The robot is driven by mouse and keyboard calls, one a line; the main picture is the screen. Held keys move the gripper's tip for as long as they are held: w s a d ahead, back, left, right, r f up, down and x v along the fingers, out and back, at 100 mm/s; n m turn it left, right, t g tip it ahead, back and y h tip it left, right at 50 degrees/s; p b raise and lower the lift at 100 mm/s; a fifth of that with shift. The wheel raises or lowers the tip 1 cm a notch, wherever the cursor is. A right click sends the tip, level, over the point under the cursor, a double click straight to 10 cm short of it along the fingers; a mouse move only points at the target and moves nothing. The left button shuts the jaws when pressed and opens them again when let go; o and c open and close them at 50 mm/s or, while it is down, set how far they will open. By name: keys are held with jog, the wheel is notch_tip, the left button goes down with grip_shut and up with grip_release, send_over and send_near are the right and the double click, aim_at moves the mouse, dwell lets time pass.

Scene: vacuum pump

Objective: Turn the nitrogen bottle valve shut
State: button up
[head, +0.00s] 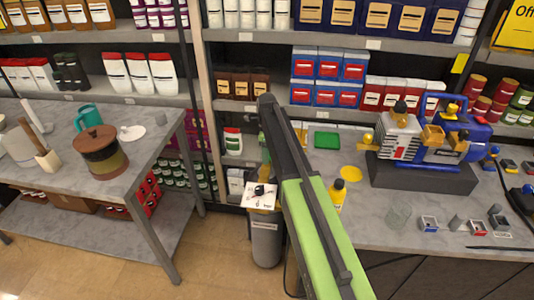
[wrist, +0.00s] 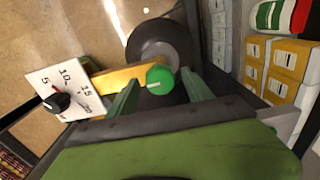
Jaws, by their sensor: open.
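The nitrogen bottle (head: 266,243) is a grey cylinder with a label, standing on the floor between the two tables in the head view. A white dial plate (wrist: 66,92) with numbers and a black knob (wrist: 57,103) is at the left of the wrist view; the plate also shows in the head view (head: 256,204). A round green valve knob (wrist: 158,79) sits by a brass-coloured bar (wrist: 115,77). My gripper (wrist: 160,80) is open, its green fingers on either side of the green knob in the picture. I cannot tell whether they touch it. My arm hides the knob in the head view.
The left table (head: 150,130) carries a brown-lidded pot (head: 100,150). The right table (head: 370,225) carries a blue pump (head: 445,140) and a yellow bottle (head: 337,195). Stocked shelves (head: 250,47) stand behind. Yellow-and-white boxes (wrist: 293,62) are right of my gripper in the wrist view.

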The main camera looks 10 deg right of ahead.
notch_tip(320, 180, up, 17)
jog(key=p, duration=1.7)
jog(key=shift+r, duration=0.2)
